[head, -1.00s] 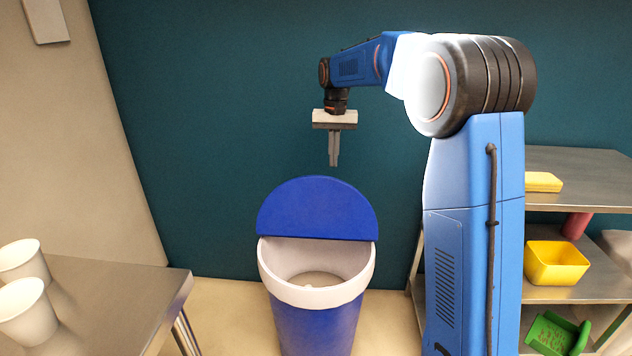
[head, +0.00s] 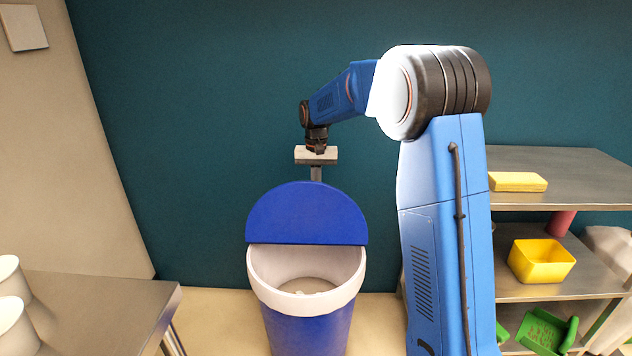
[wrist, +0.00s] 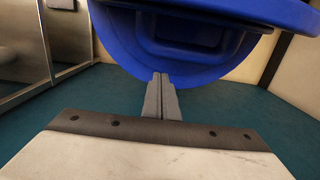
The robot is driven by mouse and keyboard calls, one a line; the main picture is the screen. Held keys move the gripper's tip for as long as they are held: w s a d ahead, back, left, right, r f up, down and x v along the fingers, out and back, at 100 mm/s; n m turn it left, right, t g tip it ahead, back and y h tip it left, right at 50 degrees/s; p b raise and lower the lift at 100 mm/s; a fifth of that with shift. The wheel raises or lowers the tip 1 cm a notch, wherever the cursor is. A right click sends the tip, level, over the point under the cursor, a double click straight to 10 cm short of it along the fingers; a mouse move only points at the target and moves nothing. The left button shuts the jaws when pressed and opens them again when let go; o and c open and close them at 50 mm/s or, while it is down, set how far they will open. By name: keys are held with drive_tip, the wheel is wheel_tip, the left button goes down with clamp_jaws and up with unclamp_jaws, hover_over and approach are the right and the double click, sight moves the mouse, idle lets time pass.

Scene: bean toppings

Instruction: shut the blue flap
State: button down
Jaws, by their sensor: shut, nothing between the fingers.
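The blue flap (head: 307,214) stands raised, tilted up at the back of a round bin (head: 310,330) with a blue body and a white rim. The bin's mouth is open, and some pale contents show inside. My gripper (head: 316,174) is just behind the flap, and its fingertips are hidden by the flap in the head view.
A metal table (head: 110,305) with white cups (head: 12,325) stands at the left. A metal shelf (head: 570,180) at the right holds a yellow block (head: 518,181), a yellow container (head: 541,262) and a green item (head: 545,332). A teal wall (head: 200,130) is behind the bin.

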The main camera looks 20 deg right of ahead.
drive_tip(key=shift+s+a+r, duration=0.15)
drive_tip(key=shift+s+r, duration=0.1)
drive_tip(key=shift+s, duration=0.3)
drive_tip(key=shift+s+a+r, duration=0.15)
drive_tip(key=shift+s+r, duration=0.1)
drive_tip(key=shift+s, duration=0.3)
drive_tip(key=shift+s, duration=0.1)
